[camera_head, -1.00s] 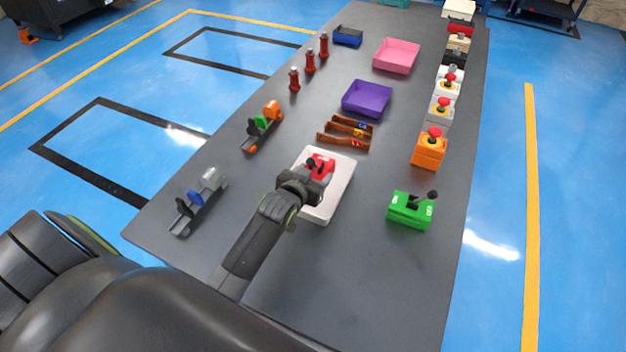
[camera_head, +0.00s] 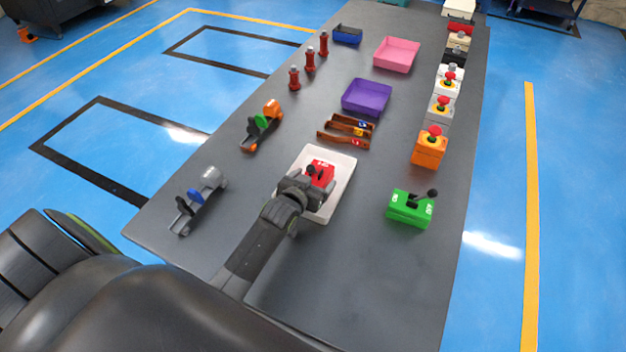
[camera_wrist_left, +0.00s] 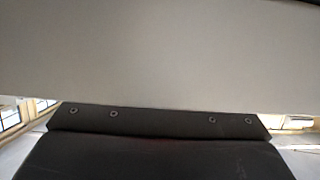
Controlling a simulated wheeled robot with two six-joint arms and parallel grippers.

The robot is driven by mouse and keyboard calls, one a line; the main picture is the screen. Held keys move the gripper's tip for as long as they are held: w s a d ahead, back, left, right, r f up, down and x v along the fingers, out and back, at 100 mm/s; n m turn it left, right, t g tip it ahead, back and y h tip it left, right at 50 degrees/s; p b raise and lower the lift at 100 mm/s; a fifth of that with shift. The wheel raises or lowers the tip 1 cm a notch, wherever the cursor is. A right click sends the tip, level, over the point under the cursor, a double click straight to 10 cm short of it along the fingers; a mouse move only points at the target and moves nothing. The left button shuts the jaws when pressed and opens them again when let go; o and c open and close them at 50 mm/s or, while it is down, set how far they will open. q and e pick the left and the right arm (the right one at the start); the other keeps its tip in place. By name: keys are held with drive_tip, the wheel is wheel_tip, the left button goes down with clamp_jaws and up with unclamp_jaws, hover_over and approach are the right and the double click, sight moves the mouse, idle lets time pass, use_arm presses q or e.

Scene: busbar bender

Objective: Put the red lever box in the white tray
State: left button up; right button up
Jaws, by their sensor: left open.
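The red lever box (camera_head: 321,171) sits within the white tray (camera_head: 343,178), toward its far left part as seen in the head view. Its dark lever shows on top. My left gripper (camera_head: 312,192) is open, over the near part of the tray and just on the near side of the box; it partly hides the box. The box looks free of the fingers. The left wrist view shows only a pale blurred surface and a dark part of my own gripper, so no box shows there. My right gripper is not in view.
A green lever box (camera_head: 408,209) stands right of the tray. Brown racks (camera_head: 345,133) and a purple tray (camera_head: 367,98) lie beyond it. A grey clamp-like tool (camera_head: 199,199) lies left. An orange button box (camera_head: 429,150) and others line the right edge. The near table is clear.

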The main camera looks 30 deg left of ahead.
use_arm(q)
drive_tip(key=shift+s+r, duration=0.1)
drive_tip(key=shift+r, duration=0.05)
drive_tip(key=b+v, duration=0.1)
drive_tip(key=v, duration=0.9)
drive_tip(key=shift+s+r, duration=0.15)
drive_tip(key=shift+s, duration=0.15)
drive_tip(key=shift+s+r, duration=0.3)
drive_tip(key=shift+s, duration=0.2)
